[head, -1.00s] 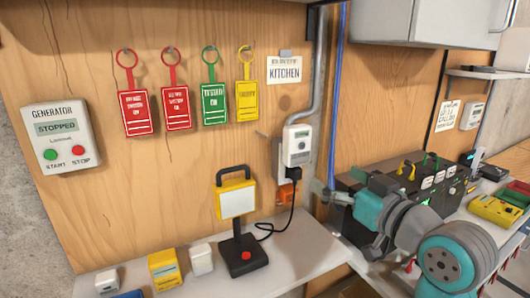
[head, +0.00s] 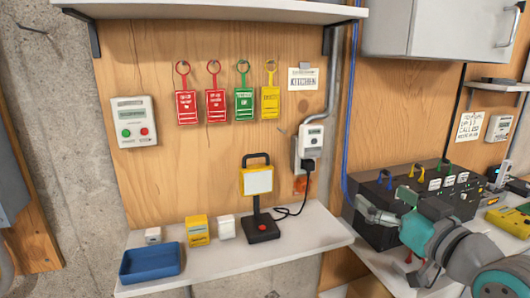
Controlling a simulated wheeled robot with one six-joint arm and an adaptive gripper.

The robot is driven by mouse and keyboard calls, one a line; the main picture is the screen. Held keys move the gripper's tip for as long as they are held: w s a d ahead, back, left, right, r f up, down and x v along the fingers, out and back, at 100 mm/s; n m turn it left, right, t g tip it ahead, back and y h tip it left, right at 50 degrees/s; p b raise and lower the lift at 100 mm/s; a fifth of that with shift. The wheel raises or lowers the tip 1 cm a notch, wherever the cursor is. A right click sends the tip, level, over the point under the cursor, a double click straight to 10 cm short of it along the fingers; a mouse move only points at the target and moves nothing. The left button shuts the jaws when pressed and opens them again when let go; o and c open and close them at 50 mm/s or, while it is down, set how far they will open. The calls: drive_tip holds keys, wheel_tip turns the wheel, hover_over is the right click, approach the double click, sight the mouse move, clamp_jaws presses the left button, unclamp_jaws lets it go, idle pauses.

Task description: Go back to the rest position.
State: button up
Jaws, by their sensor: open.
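My gripper (head: 366,207) is at the right in the head view, at the end of my teal and grey arm. It is open, with nothing seen between its fingers. It is in front of the dark panel box (head: 385,232), right of the white shelf's end. Whether it touches the box cannot be told. Its far side is hidden.
The white shelf (head: 215,275) holds a blue tray (head: 150,263), a yellow box (head: 199,230) and a work lamp (head: 257,181). A plugged-in meter (head: 311,140), a generator panel (head: 134,122) and several tags hang on the wooden wall. A grey cabinet (head: 420,30) overhangs the right.

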drive_tip(key=s+a+f+m+h, duration=0.1)
drive_tip(key=s+f+m+h, duration=0.35)
drive_tip(key=f, duration=1.05)
drive_tip(key=s+f+m, duration=0.1)
drive_tip(key=s+f, duration=0.7)
drive_tip(key=f, duration=0.8)
drive_tip(key=s+a+f+g+h, duration=0.1)
drive_tip(key=s+f, duration=0.3)
drive_tip(key=s, duration=0.3)
drive_tip(key=s+f+g+h, duration=0.1)
drive_tip(key=s+f, duration=0.2)
drive_tip(key=s, duration=0.4)
drive_tip(key=s+a+n, duration=0.1)
drive_tip(key=s+n, duration=0.1)
drive_tip(key=s, duration=1.5)
drive_tip(key=shift+a+y, duration=0.15)
drive_tip(key=shift+y, duration=0.3)
drive_tip(key=shift+f, duration=0.1)
